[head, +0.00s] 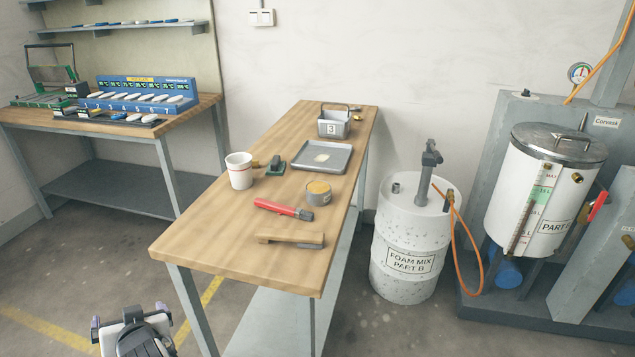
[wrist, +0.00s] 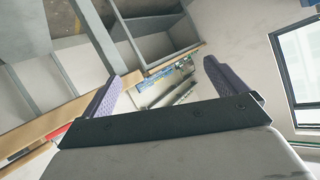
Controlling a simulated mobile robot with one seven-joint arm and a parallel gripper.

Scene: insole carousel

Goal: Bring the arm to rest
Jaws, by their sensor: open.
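My gripper (head: 130,318) is at the bottom left of the head view, in front of the near end of the wooden table (head: 215,243) and apart from it. In the wrist view my gripper (wrist: 160,88) shows two purple ridged fingers spread wide, with nothing between them. It is open and empty. Beyond the fingers the wrist view shows a tilted scene of shelves, a wooden edge and a window. Most of my arm is hidden in the head view.
A white drum (head: 405,238) stands right. Floor left of the table is clear.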

